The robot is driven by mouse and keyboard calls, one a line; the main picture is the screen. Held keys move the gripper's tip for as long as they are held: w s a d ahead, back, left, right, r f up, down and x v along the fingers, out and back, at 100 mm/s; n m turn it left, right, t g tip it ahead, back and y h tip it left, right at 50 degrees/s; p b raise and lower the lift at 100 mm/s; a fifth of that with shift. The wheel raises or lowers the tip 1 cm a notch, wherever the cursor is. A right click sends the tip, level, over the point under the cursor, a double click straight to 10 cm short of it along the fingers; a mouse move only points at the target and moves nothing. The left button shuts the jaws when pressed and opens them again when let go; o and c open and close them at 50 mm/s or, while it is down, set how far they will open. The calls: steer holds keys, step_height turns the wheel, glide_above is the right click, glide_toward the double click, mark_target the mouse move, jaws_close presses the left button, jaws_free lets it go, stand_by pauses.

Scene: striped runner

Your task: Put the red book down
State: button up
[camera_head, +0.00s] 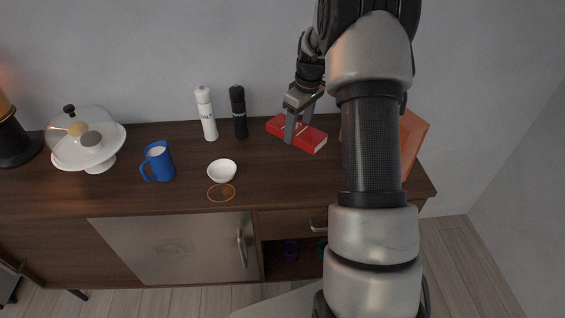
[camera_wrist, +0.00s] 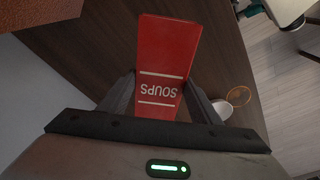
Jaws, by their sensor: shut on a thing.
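The red book (camera_head: 312,139) lies at or just above the back of the wooden sideboard top, right of the dark pepper mill. In the wrist view the red book (camera_wrist: 166,62) shows its face with the word SOUPS. My gripper (camera_head: 295,130) is shut on the red book, with one finger on each side of it; in the wrist view my gripper (camera_wrist: 165,95) has its fingers along both edges. I cannot tell whether the book touches the wood. Part of the book is hidden behind the fingers.
On the sideboard (camera_head: 120,200) stand a white salt mill (camera_head: 206,114), a dark pepper mill (camera_head: 238,112), a blue mug (camera_head: 158,162), a white bowl (camera_head: 222,171), an orange ring (camera_head: 221,193) and a domed cake stand (camera_head: 88,150). An orange panel (camera_head: 413,140) stands at right, partly behind my arm.

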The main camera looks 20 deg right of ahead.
mark_target(295, 161)
steer(key=shift+s, duration=0.15)
step_height(295, 161, down, 10)
steer(key=shift+r, duration=0.15)
stand_by(0.3)
steer(key=shift+f, duration=0.2)
steer(key=o, duration=1.3)
